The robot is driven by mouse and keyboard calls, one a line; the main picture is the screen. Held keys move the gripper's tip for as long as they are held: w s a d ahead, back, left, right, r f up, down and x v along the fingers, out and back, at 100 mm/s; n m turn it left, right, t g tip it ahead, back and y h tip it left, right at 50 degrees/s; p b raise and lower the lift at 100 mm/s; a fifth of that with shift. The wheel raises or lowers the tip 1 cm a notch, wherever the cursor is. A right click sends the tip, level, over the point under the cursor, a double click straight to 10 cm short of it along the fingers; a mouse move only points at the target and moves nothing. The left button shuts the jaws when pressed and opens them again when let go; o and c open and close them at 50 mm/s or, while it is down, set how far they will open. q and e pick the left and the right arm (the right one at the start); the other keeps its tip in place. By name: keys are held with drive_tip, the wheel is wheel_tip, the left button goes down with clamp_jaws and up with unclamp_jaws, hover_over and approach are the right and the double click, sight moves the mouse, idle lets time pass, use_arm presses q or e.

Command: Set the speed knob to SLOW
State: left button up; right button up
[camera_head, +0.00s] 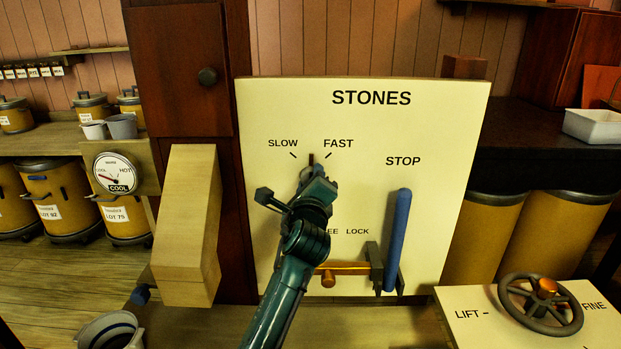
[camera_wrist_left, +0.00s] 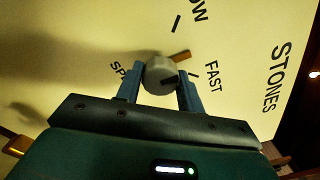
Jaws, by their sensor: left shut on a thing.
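The cream STONES panel (camera_head: 440,120) stands upright ahead, with SLOW and FAST marks near its upper middle. The speed knob (camera_wrist_left: 160,77) is a round grey knob with an orange-brown pointer in the left wrist view. The pointer sits between the SLOW and FAST ticks. In the head view it shows dark and roughly upright, while most of the knob is hidden behind my left gripper. My left gripper (camera_head: 313,172) is shut on the knob, one finger on each side, also in the left wrist view (camera_wrist_left: 159,88). My right gripper is not in view.
A blue STOP lever (camera_head: 398,235) stands at the panel's right, beside a dark bracket and a brass bar (camera_head: 343,267). A wooden chute (camera_head: 187,220) juts out on the left. A handwheel (camera_head: 540,304) sits at the lower right.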

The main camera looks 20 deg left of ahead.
use_arm(q)
drive_tip(key=n+b, duration=0.1)
drive_tip(key=n, duration=0.8)
drive_tip(key=shift+n, duration=0.3)
idle(0.5)
drive_tip(key=o, duration=1)
drive_tip(key=shift+s, duration=0.1)
